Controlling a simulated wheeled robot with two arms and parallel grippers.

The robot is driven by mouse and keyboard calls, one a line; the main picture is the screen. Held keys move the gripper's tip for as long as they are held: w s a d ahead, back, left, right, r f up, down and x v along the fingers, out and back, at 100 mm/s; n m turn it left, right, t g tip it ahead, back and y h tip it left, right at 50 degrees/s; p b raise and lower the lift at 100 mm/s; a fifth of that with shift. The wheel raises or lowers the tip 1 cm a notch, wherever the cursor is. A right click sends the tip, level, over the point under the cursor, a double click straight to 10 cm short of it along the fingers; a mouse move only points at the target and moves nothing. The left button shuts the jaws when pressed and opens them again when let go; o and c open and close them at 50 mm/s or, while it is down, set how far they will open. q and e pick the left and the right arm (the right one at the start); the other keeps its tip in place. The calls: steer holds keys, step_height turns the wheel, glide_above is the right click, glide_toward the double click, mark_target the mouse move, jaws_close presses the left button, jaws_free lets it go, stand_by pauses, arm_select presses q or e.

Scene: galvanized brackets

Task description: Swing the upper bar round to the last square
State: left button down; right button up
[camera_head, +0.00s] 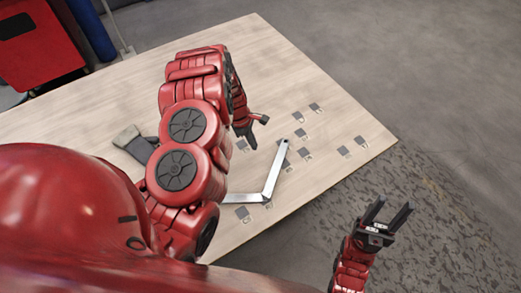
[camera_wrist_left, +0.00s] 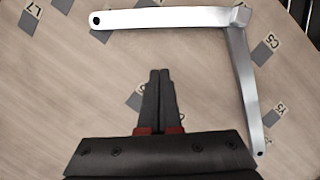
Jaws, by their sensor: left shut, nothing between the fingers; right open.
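Two pale metal bars meet at a joint (camera_head: 266,199) and form an angle on the table. One bar (camera_head: 274,172) runs up to a free end with a dark hole; the other (camera_head: 240,198) runs left, partly hidden behind my left arm. Both show whole in the left wrist view, one across the top (camera_wrist_left: 160,20) and one down the right (camera_wrist_left: 244,85). I cannot tell which lies on top. My left gripper (camera_head: 256,130) is shut and empty, apart from the bars; it shows in the wrist view (camera_wrist_left: 159,72). My right gripper (camera_head: 391,207) is open and empty, off the table's edge.
Several grey squares with labels lie on the table, such as one marked C5 (camera_wrist_left: 264,50) and one marked L7 (camera_wrist_left: 29,20). A dark tool (camera_head: 128,138) lies behind my left arm. The table (camera_head: 330,110) is otherwise clear; a red bin (camera_head: 38,45) stands far left.

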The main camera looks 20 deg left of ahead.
mark_target(284, 172)
arm_select(q)
steer(key=d+y+p, duration=0.1)
steer(key=d+y, duration=0.2)
steer(key=d, duration=1.3)
steer(key=f, duration=0.9)
steer(key=shift+s+d+p, duration=0.15)
steer(key=shift+s+p, duration=0.05)
steer(key=shift+p, duration=0.2)
steer(key=a+p, duration=0.2)
steer(key=shift+s+a, duration=0.1)
steer(key=shift+a, duration=0.8)
steer(key=shift+f, duration=0.1)
